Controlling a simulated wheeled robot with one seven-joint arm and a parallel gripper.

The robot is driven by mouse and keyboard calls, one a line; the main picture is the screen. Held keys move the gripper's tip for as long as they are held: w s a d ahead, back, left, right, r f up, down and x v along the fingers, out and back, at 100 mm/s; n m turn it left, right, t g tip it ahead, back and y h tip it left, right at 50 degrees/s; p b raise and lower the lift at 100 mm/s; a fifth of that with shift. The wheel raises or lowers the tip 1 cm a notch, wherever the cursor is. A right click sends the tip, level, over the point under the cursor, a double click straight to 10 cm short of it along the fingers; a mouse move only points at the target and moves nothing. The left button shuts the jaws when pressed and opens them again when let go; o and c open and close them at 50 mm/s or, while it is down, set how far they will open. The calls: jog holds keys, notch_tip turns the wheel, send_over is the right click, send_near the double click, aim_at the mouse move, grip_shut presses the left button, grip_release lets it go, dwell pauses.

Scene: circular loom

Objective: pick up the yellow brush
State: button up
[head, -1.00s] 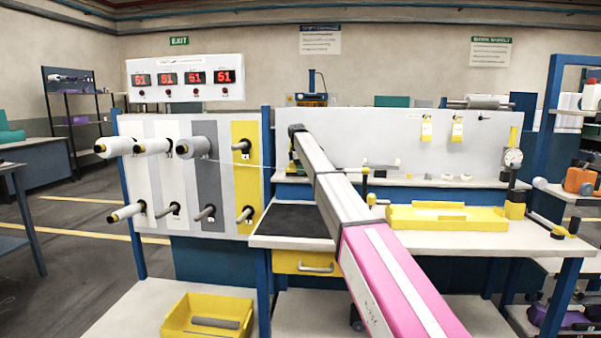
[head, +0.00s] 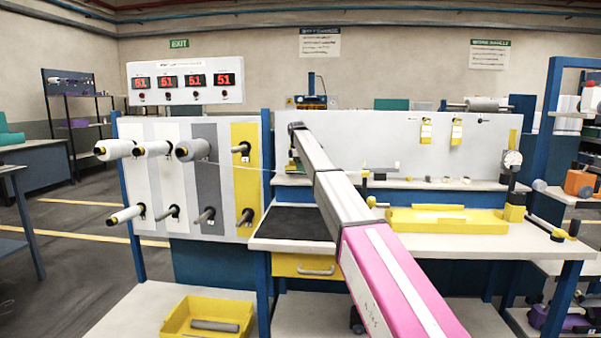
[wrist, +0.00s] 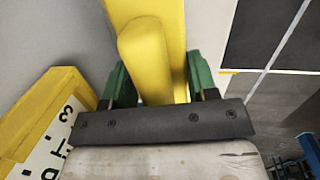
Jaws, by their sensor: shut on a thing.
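In the wrist view, a yellow block-like piece, which I take to be the yellow brush (wrist: 145,45), sits between the green fingers of my gripper (wrist: 157,80). The gripper is shut on it, with a finger on each side. Another yellow surface runs behind it, and I cannot tell whether that is part of the same thing. No bristles show. In the head view my arm covers most of the gripper; only a little green and yellow shows beside the arm, in front of the grey back panel (head: 380,140).
A yellow block with black marks on white (wrist: 45,125) is close at the left of the wrist view. The bench holds a dark mat (head: 292,224), a yellow tray (head: 445,222) and a dial gauge stand (head: 513,185). Thread spools (head: 150,149) stick out from the left panel.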

jog(key=s+a+r, duration=0.3)
jog(key=s+r, duration=0.5)
jog(key=s, duration=0.3)
jog(key=shift+a+r, duration=0.3)
jog(key=shift+o, duration=0.9)
